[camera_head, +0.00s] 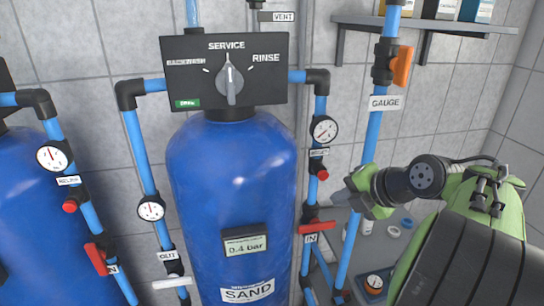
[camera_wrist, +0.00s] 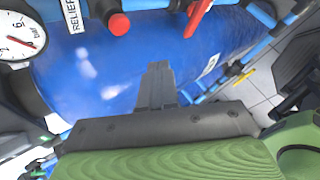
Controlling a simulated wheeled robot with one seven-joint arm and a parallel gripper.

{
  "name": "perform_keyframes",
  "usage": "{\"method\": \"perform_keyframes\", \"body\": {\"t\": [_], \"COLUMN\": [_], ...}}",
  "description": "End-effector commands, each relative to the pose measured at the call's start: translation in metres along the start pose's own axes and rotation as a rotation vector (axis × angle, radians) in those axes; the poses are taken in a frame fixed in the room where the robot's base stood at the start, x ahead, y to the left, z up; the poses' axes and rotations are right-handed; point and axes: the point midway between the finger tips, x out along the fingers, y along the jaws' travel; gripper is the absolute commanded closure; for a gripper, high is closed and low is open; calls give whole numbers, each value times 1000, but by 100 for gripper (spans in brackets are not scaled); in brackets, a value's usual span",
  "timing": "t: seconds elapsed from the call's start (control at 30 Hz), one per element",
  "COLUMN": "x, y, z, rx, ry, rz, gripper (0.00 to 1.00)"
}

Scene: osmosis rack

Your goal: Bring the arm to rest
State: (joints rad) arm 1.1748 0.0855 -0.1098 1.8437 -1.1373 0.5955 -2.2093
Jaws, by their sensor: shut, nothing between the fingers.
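My arm reaches in from the lower right of the head view, with green and black links. My gripper (camera_head: 341,197) points left, just right of the blue sand filter tank (camera_head: 235,190), near the red-handled IN valve (camera_head: 317,227). In the wrist view my gripper (camera_wrist: 157,72) has its two dark fingers together with nothing between them. The blue tank (camera_wrist: 100,75) fills the space behind the fingers there. I cannot tell the exact gap between fingertips and tank.
A control head (camera_head: 225,72) with a dial pointing to SERVICE tops the tank. A gauge (camera_head: 324,129) and a blue pipe (camera_head: 369,135) with an orange valve handle (camera_head: 402,66) stand near my arm. A shelf (camera_head: 425,25) holds boxes. Small items lie on a grey surface below my gripper.

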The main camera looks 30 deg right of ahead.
Motion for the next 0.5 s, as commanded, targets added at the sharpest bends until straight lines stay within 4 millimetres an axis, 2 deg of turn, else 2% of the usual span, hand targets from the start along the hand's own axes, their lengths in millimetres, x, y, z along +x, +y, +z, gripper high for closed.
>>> {"method": "perform_keyframes", "body": {"t": [0.17, 0.23, 0.27, 0.37, 0.4, 0.5], "x": [1, 6, 10, 19, 20, 16], "y": [2, 10, 15, 30, 32, 24], "z": [-3, -18, -29, -84, -109, -166], "rx": [10, 73, 125, 391, 518, 837], "ry": [3, 15, 22, 31, 24, -21], "rz": [-3, -21, -35, -111, -147, -226], "gripper": [100, 100, 100, 100, 100, 100]}}
